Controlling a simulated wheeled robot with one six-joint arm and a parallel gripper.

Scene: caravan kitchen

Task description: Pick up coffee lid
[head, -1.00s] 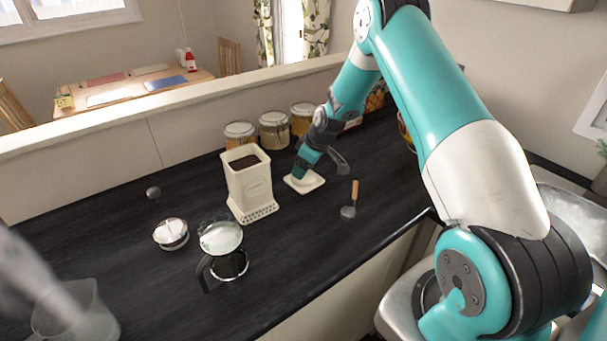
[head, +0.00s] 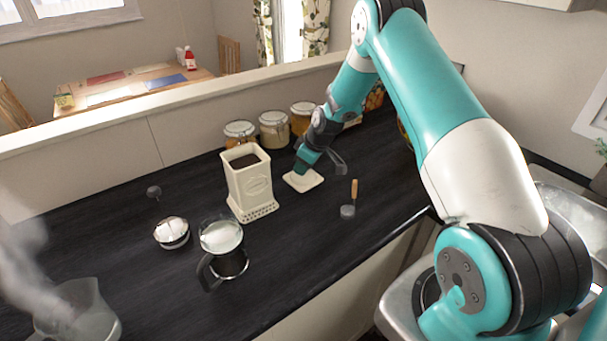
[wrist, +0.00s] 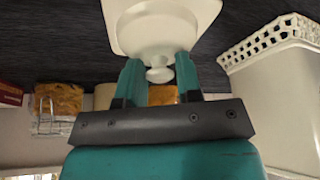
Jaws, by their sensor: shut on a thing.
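The coffee lid (head: 305,181) is a cream square plate with a round knob. It is at the tip of my gripper (head: 304,166), low over or on the dark counter; the head view does not settle which. In the wrist view the lid (wrist: 163,28) is at the top, and its knob (wrist: 159,74) sits between the two teal fingers of my gripper (wrist: 158,78). My gripper is shut on the lid's knob. The open cream coffee canister (head: 250,185) stands upright to the left of the lid, with dark coffee inside.
Several glass jars (head: 274,130) stand behind the canister along the low wall. A scoop with a wooden handle (head: 354,190) is right of the lid. A French press (head: 224,250), its round lid part (head: 172,232) and a steaming jug (head: 88,310) are at left. The counter's front is clear.

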